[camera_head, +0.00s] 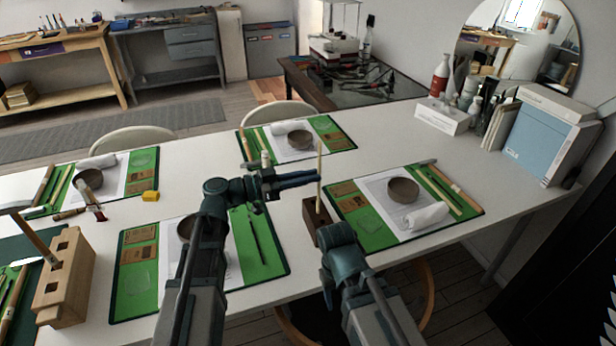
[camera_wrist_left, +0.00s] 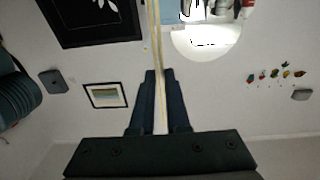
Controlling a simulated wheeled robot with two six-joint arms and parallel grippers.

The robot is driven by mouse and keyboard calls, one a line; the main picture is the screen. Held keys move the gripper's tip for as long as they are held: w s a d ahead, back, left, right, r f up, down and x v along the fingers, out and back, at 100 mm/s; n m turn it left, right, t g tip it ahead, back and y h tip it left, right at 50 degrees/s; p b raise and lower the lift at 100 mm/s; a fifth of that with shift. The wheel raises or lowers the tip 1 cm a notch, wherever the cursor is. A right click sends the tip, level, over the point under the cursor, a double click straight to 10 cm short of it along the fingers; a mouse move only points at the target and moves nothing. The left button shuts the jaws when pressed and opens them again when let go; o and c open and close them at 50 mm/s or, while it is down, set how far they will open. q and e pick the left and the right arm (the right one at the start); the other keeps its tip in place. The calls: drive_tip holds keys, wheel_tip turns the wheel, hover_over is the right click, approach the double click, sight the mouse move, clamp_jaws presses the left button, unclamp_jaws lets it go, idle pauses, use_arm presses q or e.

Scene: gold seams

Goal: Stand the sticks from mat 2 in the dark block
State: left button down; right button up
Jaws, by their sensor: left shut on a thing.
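My left gripper (camera_head: 316,179) is shut on a thin pale stick (camera_head: 319,158), which stands about upright between the fingers. The left wrist view also shows the stick (camera_wrist_left: 157,50) between the shut fingers (camera_wrist_left: 160,74). The dark block (camera_head: 314,222) stands on the white table below, at the left edge of the right-hand mat (camera_head: 375,232). The stick's lower end is over or at the block's top; I cannot tell whether it is in a hole. My right arm's links partly cover the block; its fingers do not show. I see no mat numbers.
Other green mats with bowls lie at the back (camera_head: 338,141), front (camera_head: 130,292) and left (camera_head: 148,160). A light wooden block with holes (camera_head: 68,285) stands at the left. Bottles and a blue-white box (camera_head: 548,135) are at the right.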

use_arm(q)
drive_tip(key=shift+f+b, duration=2.3)
drive_tip(key=shift+f, duration=0.05)
drive_tip(key=c, duration=0.8)
unclamp_jaws()
drive_tip(key=shift+v, duration=4.5)
drive_tip(key=shift+r, duration=0.1)
wheel_tip(320, 180, up, 6)
drive_tip(key=p, duration=0.6)
